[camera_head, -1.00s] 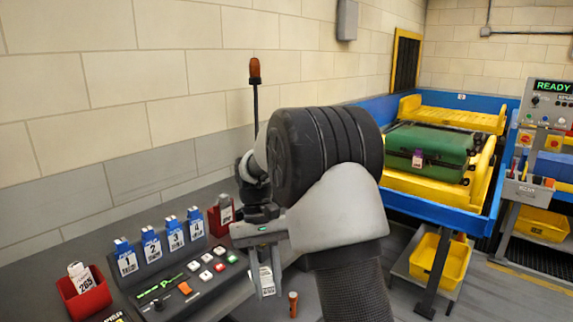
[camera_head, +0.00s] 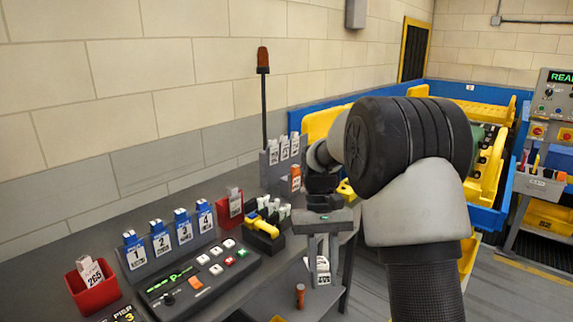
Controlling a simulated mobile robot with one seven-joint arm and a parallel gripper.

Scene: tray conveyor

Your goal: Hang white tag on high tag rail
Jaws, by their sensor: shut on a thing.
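My gripper (camera_head: 323,272) points down near the right end of the dark bench, its fingers shut on a white tag (camera_head: 322,264) with dark print. The tag hangs between the fingers, and they partly cover it. A grey upright rack (camera_head: 264,172) with several white printed tags stands at the back of the bench, left of my gripper and apart from it. I cannot tell for sure whether this rack is the high tag rail.
Blue-topped tags numbered 1 to 4 (camera_head: 160,240) stand in a row above a button panel (camera_head: 205,275). Red holders (camera_head: 96,290) (camera_head: 230,212) and a yellow-handled tool (camera_head: 262,228) are on the bench. A beacon pole (camera_head: 264,105) rises behind. A blue-framed conveyor (camera_head: 487,217) is right.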

